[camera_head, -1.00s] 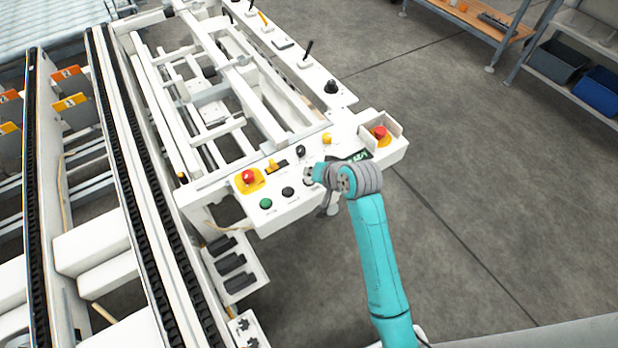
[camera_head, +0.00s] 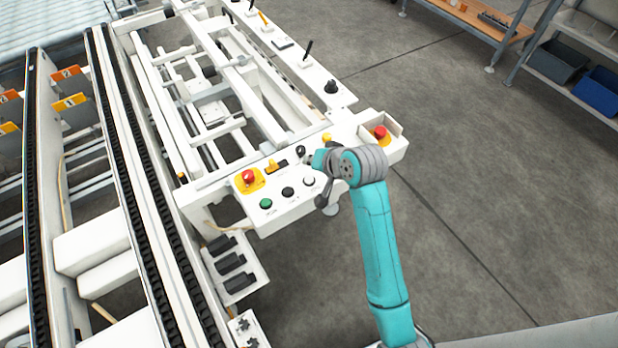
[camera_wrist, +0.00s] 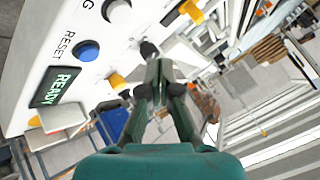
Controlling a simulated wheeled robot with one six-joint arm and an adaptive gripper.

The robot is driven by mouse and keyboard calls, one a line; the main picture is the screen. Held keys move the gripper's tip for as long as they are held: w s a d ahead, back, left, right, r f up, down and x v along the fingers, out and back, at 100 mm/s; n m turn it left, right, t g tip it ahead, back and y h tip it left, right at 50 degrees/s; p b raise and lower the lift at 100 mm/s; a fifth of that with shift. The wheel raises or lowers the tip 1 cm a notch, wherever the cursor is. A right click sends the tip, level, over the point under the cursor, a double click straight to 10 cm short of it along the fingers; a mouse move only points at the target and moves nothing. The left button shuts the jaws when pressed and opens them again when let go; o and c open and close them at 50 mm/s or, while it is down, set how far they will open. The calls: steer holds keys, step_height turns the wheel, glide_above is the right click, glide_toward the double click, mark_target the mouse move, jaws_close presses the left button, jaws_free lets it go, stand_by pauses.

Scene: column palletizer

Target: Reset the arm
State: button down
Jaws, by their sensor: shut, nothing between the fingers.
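In the head view, my arm hides that part of the panel. A white button (camera_head: 309,182), a black button (camera_head: 288,192) and a green button (camera_head: 266,203) show in a row there.
Red emergency stops sit on the panel's left (camera_head: 248,176) and in a right-hand box (camera_head: 380,132). A black knob (camera_head: 300,150) and yellow switch (camera_head: 271,166) stand up from the panel. Conveyor rails (camera_head: 130,170) run at left. Grey floor (camera_head: 480,170) is clear at right.

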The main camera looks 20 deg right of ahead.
stand_by(0.3)
steer(key=s+f+t+h, duration=0.1)
steer(key=s+f, duration=0.2)
steer(key=s, duration=0.4)
steer(key=s+f+n+t, duration=0.1)
steer(key=s+f, duration=0.2)
steer(key=s, duration=0.4)
steer(key=s+f+t+h, duration=0.1)
steer(key=s+f, duration=0.2)
steer(key=s, duration=0.4)
steer(key=s+r+n+t, duration=0.1)
steer(key=s+r, duration=0.4)
steer(key=s, duration=0.6)
steer(key=s+r+n+t, duration=0.2)
steer(key=s+r, duration=0.4)
steer(key=s, duration=0.6)
steer(key=shift+a+r+n+h, duration=0.2)
steer(key=shift+n+h, duration=0.1)
steer(key=shift+n, duration=0.5)
steer(key=shift+a, duration=0.1)
